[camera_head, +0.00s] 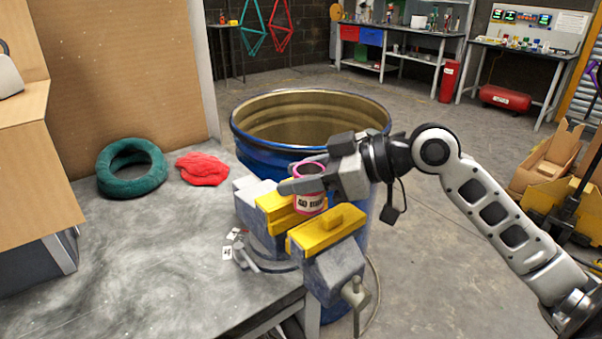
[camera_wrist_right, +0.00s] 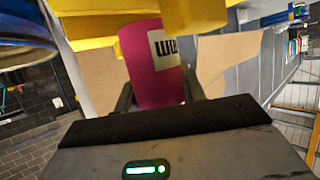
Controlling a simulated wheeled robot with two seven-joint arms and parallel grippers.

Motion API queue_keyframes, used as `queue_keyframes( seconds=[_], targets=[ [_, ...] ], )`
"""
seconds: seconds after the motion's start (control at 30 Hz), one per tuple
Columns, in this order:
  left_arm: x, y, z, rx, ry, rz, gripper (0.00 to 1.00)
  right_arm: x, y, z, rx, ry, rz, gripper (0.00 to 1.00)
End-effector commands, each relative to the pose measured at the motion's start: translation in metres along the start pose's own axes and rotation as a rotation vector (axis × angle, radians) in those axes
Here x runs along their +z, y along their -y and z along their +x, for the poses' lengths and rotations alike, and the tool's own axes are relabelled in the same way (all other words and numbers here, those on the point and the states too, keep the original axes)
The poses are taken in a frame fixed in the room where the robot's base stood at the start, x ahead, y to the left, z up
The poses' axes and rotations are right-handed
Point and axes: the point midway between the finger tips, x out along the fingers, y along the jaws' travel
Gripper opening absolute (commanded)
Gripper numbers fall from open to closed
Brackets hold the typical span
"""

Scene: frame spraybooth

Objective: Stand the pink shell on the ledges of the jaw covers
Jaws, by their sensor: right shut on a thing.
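The pink shell (camera_head: 311,198) is a short pink cylinder with a pale label, upright between the two yellow jaw covers of a grey vise at the bench corner. The rear jaw cover (camera_head: 277,208) is left of it and the front jaw cover (camera_head: 327,230) is nearer. My right gripper (camera_head: 305,182) is shut on the shell from the right. In the wrist view the shell (camera_wrist_right: 153,65) sits between my fingers, close to the yellow covers (camera_wrist_right: 185,14). I cannot tell whether its lower end touches the ledges. My left gripper is not in view.
A blue drum (camera_head: 262,143) stands behind the vise. A green ring (camera_head: 131,167) and a red cloth (camera_head: 202,169) lie on the grey bench (camera_head: 130,250). Small white tags (camera_head: 228,250) lie left of the vise. The bench front is clear.

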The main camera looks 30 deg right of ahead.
Motion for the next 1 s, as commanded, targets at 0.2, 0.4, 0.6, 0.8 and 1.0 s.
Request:
queue_keyframes(
  seconds=[0.2, 0.4, 0.6, 0.8, 1.0],
  targets=[
    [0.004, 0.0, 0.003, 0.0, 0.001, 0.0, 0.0, 0.006, 0.0, 0.003, 0.0, 0.0, 0.001, 0.16],
    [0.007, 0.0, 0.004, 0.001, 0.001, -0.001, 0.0, 0.011, 0.0, 0.004, 0.0, -0.001, 0.001, 0.16],
    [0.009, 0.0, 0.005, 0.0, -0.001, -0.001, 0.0, 0.015, 0.0, 0.006, 0.0, -0.001, 0.001, 0.16],
    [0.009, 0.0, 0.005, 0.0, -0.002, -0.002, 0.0, 0.018, 0.0, 0.007, 0.0, 0.0, 0.0, 0.51],
    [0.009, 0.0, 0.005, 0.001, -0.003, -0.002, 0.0, 0.019, -0.002, 0.007, 0.005, 0.002, 0.001, 0.66]
  ],
)
